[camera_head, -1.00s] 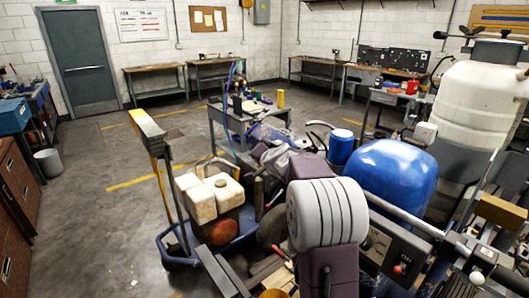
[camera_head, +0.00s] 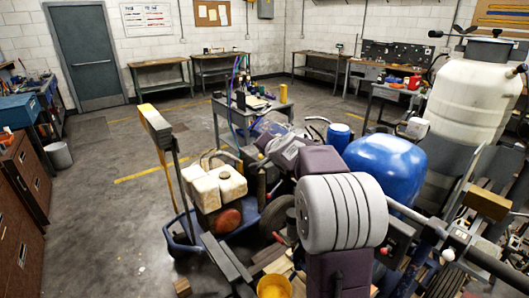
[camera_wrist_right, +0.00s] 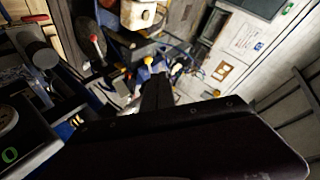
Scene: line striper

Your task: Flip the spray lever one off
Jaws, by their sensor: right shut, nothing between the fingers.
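The line striper with its blue tank (camera_head: 385,166) and white tank (camera_head: 470,95) fills the right of the head view. In the right wrist view, a red-knobbed lever (camera_wrist_right: 93,38) is at upper left and a yellow knob (camera_wrist_right: 148,61) lies just beyond my fingertips. I cannot tell which is spray lever one, or whether I touch a knob. My right gripper (camera_wrist_right: 156,88) is shut and empty, its dark fingers pointing up the picture. My left gripper is not in view.
A grey cart (camera_head: 228,118) with tools stands behind the striper. A yellow bucket (camera_head: 273,286) is at the bottom edge. Drawer cabinets (camera_head: 20,225) stand at the left. The floor between them and the striper is mostly clear.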

